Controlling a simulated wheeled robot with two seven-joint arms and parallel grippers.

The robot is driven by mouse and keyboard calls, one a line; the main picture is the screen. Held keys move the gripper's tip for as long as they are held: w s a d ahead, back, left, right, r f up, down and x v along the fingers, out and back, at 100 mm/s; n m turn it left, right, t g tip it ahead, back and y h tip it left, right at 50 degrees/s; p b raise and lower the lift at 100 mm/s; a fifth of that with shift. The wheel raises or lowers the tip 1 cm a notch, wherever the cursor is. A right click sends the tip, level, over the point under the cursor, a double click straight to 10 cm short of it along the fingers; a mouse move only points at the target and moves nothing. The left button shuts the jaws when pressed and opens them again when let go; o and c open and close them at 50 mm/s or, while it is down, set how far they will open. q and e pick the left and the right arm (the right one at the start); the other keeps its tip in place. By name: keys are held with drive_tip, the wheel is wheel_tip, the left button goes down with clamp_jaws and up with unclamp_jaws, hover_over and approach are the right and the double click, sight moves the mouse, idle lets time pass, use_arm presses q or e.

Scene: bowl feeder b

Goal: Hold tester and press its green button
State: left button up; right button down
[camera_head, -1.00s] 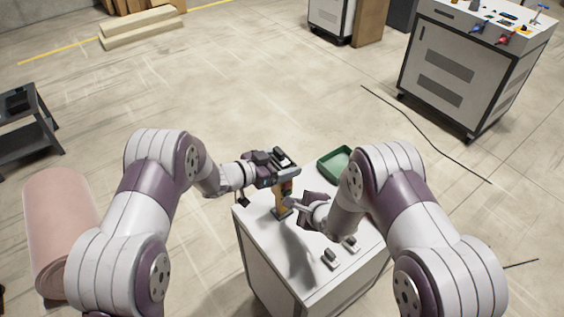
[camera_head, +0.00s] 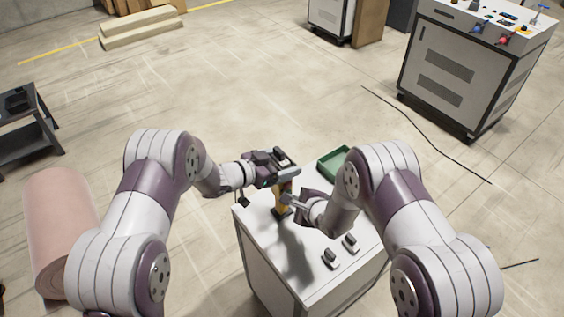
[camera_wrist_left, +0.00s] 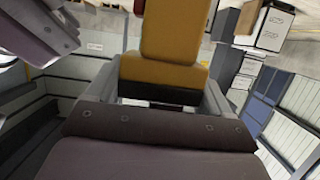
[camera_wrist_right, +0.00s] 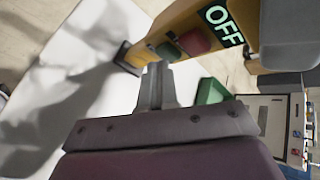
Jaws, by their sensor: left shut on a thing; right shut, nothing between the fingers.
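The tester is yellow-orange with a dark foot; it (camera_head: 281,207) is above the white cabinet top in the head view. My left gripper (camera_head: 286,177) is shut on it, and its yellow body (camera_wrist_left: 172,45) also fills the space between the fingers in the left wrist view. In the right wrist view the tester (camera_wrist_right: 185,22) shows a display reading OFF, a red button (camera_wrist_right: 194,41) and a green button (camera_wrist_right: 168,52). My right gripper (camera_wrist_right: 157,72) is shut and empty, its tips close to the green button. I cannot tell whether they touch it.
The white cabinet top (camera_head: 304,272) carries a green tray (camera_head: 327,167) at the back and two small dark grey pieces (camera_head: 330,258) (camera_head: 350,243) near the front. A larger white cabinet (camera_head: 448,80) stands far to the right, with open floor between.

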drive_tip(key=shift+w+a, duration=0.1)
drive_tip(key=shift+s+d, duration=0.4)
drive_tip(key=shift+s, duration=0.2)
use_arm(q)
drive_tip(key=o, duration=1.4)
drive_tip(key=f+p+v, duration=0.2)
drive_tip(key=v, duration=1.7)
drive_tip(key=shift+s+a, duration=0.4)
drive_tip(key=shift+a, duration=0.15)
use_arm(e)
drive_tip(key=s+d+r, duration=0.2)
drive_tip(key=s+d, duration=0.1)
drive_tip(key=s, duration=0.2)
drive_tip(key=shift+d+r, duration=0.15)
drive_tip(key=shift+d, duration=0.15)
